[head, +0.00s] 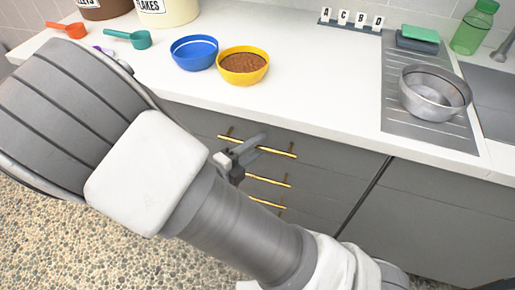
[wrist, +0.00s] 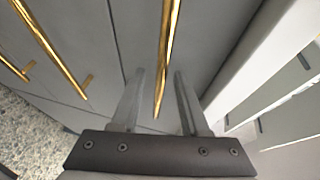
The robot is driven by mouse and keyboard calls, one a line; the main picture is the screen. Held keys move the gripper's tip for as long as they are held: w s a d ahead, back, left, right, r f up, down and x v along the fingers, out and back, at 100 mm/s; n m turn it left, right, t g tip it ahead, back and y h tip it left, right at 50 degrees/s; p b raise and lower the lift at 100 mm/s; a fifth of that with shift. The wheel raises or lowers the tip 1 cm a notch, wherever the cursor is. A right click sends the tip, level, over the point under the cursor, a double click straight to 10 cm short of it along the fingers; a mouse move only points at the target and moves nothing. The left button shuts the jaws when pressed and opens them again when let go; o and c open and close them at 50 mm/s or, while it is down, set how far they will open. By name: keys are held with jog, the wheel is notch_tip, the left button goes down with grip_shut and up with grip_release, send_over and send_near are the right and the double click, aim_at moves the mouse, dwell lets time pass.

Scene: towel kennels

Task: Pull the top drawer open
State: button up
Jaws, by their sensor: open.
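The top drawer (head: 200,118) is a grey front just under the white counter, and it looks flush with the cabinet. Its long brass handle (head: 280,152) is partly hidden by my gripper (head: 252,143) in the head view. In the wrist view the top handle (wrist: 168,45) runs lengthwise between the two fingers of my gripper (wrist: 159,75). The fingers are apart, one on each side of the bar, with visible gaps. I cannot tell exactly how deep the bar sits between them.
Lower brass handles (head: 270,181) sit below on further drawers. The white counter (head: 310,90) overhangs above, holding a blue bowl (head: 194,52), a yellow bowl of brown food (head: 243,66) and a metal bowl (head: 434,93). My arm hides the cabinet's left part. Pebbled floor (head: 60,235) lies in front.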

jog(key=shift+w+d, duration=0.15)
grip_shut()
dwell(1.4)
